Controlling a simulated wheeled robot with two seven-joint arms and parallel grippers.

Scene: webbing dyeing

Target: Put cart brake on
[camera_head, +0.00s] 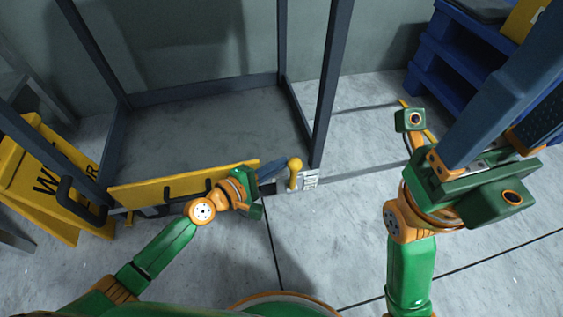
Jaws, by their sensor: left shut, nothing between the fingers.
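The cart (205,81) is a dark metal frame with a grey deck, standing left of centre. A yellow board runs along its near edge. A yellow lever with a round knob (294,165) stands upright on a small white-labelled plate at the cart's near right corner; it looks like the brake. My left gripper (277,172) is shut and empty, its tips just left of the lever. I cannot tell whether they touch it. My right gripper (535,85) is raised close to the camera at the right; its fingers look apart, with nothing seen between them.
A yellow folding warning sign (38,178) stands left of the cart. Blue stacked pallets (425,70) are at the back right. A thin yellow item on the floor is partly hidden by my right arm. The grey floor right of the cart is mostly clear.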

